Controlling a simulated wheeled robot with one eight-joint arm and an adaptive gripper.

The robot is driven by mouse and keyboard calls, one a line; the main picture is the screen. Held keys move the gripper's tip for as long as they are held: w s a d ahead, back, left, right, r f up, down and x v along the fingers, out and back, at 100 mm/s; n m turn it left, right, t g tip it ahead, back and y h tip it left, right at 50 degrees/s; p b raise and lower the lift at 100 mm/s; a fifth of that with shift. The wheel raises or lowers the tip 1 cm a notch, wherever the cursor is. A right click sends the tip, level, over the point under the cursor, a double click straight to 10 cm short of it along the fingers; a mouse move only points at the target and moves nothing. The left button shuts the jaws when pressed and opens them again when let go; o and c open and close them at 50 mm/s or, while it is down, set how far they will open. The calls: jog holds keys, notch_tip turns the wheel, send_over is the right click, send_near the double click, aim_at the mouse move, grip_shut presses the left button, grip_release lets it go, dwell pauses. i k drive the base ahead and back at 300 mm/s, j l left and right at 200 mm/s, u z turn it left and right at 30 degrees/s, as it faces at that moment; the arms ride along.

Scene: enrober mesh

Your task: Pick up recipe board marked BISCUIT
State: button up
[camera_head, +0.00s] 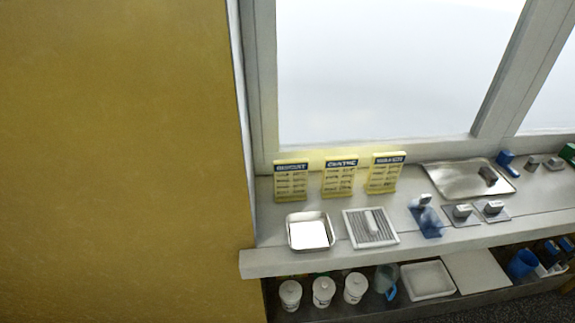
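Three yellow recipe boards with blue headers stand upright in a row at the back of the counter, against the window frame. The leftmost board (291,182) has a header that seems to read BISCUIT, though the lettering is small and blurred. The middle board (340,179) and the right board (385,175) have headers too blurred to read surely. The boards stand apart from each other with small gaps. My gripper is not in view.
The grey counter (265,259) holds a square metal tray (293,242), a ribbed tray (391,239), a wide metal tray (450,186) and several small blocks. A yellow wall (120,160) closes the left. White canisters (323,291) stand on the shelf below.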

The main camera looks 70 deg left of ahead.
aim_at(290, 176)
jog(key=u, duration=2.15)
